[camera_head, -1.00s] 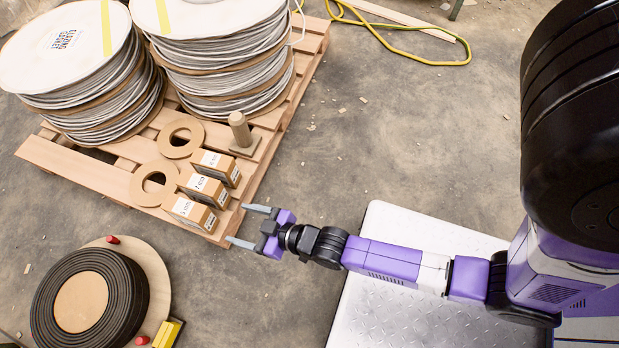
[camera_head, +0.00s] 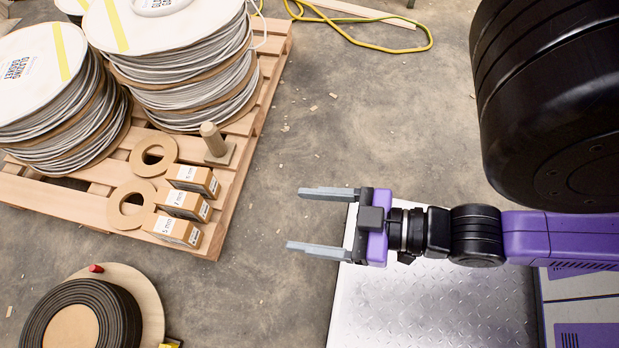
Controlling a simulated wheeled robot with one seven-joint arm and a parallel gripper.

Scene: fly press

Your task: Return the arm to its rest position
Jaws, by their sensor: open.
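My gripper (camera_head: 323,221) is open and empty, with its two grey fingers pointing left. It is above the left edge of a diamond-plate metal surface (camera_head: 430,310), with bare floor beneath the fingertips. My purple and black arm runs from it to the right edge of the view. The gripper is to the right of the pallet and apart from it. Part of the view at the upper right is hidden by a large black arm joint.
A wooden pallet (camera_head: 262,105) at the upper left bears stacked reels (camera_head: 180,70), cardboard rings (camera_head: 154,155), a wooden post (camera_head: 213,140) and small labelled boxes (camera_head: 178,232). A black coil (camera_head: 85,313) lies at the lower left. A yellow hose (camera_head: 375,46) lies at the top.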

